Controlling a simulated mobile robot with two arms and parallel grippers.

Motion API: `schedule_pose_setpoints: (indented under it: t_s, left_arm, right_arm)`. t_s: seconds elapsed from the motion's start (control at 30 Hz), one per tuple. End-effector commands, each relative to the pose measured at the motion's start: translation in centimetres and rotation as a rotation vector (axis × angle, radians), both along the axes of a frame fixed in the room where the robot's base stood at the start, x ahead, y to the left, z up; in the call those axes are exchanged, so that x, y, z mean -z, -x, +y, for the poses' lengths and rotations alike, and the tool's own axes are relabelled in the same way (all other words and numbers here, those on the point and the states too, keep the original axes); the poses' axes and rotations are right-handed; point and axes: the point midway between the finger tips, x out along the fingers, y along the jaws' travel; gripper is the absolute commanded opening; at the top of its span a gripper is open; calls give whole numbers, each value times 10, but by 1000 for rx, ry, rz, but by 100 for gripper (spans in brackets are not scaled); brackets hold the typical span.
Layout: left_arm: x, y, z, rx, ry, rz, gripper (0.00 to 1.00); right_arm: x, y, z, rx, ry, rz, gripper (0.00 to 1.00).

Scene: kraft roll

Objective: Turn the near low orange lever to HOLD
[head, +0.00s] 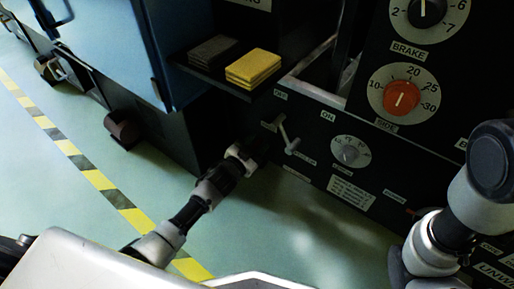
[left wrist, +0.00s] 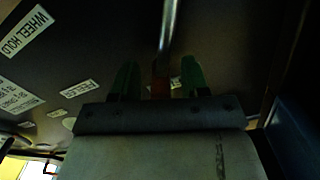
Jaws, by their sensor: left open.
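My left gripper (head: 262,143) reaches the dark front panel of the machine, low down, beside a pale metal lever (head: 287,136). In the left wrist view its two green fingertips (left wrist: 158,78) are apart. A dull orange-red piece (left wrist: 160,86) shows between them, in line with a silver rod (left wrist: 166,28) that runs up from it; this looks like the orange lever, in dim light. Whether the fingers touch it I cannot tell. A tilted label reading WHEEL HOLD (left wrist: 26,31) is at the upper left. My right arm shows at the right, its gripper out of view.
A shelf with yellow pads (head: 254,68) and dark pads (head: 213,50) juts out above my left gripper. A round grey dial (head: 349,151) and an orange SIDE dial (head: 402,97) are to the right. Green floor with a striped line (head: 100,180) is clear at left.

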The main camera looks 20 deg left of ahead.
Motion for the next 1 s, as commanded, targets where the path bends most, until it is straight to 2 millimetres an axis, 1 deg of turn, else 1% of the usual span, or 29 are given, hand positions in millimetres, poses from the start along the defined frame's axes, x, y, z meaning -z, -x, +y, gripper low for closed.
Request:
schedule_pose_setpoints:
  t_s: [0.07,0.3,0.37,0.6,0.87,1.0]
  left_arm:
    - [0,-3,-1,0,0,-1,45]
    - [-1,-3,-1,0,1,0,45]
    - [-1,-3,-1,0,1,0,38]
    - [-1,-3,-1,0,1,0,1]
    - [0,-3,-1,0,-1,0,0]
    - [1,-3,4,0,-21,-8,0]
  right_arm:
    - [1,1,0,0,0,-3,43]
    - [0,1,0,0,0,-3,43]
    - [1,1,0,0,0,-3,43]
    - [1,1,0,0,0,-3,43]
    - [1,1,0,0,0,-3,43]
    - [0,1,0,0,0,-3,43]
